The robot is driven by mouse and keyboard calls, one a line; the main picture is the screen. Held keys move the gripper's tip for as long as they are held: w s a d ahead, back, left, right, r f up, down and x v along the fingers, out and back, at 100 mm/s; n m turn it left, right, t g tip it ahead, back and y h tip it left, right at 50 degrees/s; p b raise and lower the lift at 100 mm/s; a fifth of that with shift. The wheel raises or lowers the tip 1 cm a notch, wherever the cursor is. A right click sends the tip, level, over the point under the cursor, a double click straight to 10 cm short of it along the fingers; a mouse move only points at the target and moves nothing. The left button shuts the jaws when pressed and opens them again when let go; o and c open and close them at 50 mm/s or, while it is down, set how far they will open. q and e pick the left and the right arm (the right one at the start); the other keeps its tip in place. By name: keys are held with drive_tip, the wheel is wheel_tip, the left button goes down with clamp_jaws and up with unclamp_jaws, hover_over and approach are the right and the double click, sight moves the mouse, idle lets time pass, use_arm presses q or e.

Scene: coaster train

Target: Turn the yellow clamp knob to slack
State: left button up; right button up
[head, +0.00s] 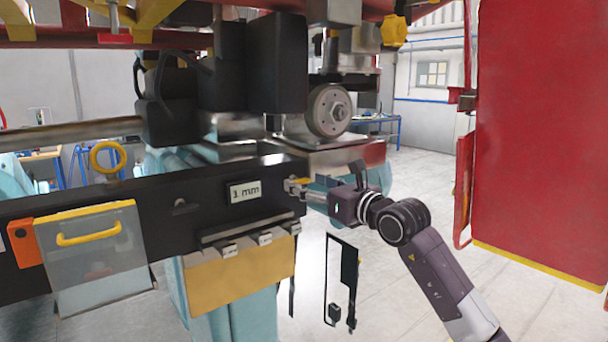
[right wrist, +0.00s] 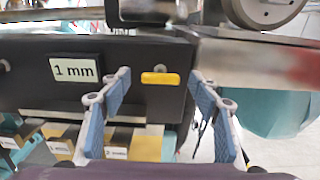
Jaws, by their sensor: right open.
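The yellow clamp knob (right wrist: 160,78) is a short yellow bar on the dark beam's face, lying level in the right wrist view. It sits right of the "1 mm" label (right wrist: 76,69). My right gripper (right wrist: 161,88) is open, with one blue-padded finger on each side of the knob, and a gap shows between each finger and it. In the head view my right gripper (head: 304,190) reaches the right end of the beam, where the yellow knob (head: 293,184) shows in small part. My left gripper is not in view.
The dark beam (head: 160,205) carries a clear cover with a yellow handle (head: 88,228) at the left. A wheel (head: 331,110) stands above my right gripper. A red panel (head: 540,140) stands at the right. Another yellow knob (head: 394,29) is at the top.

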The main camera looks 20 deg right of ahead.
drive_tip(key=shift+x, duration=0.9)
drive_tip(key=shift+d, duration=0.1)
drive_tip(key=shift+c, duration=0.3)
drive_tip(key=c, duration=1.1)
drive_tip(key=shift+c, duration=0.2)
drive_tip(key=shift+f, duration=0.1)
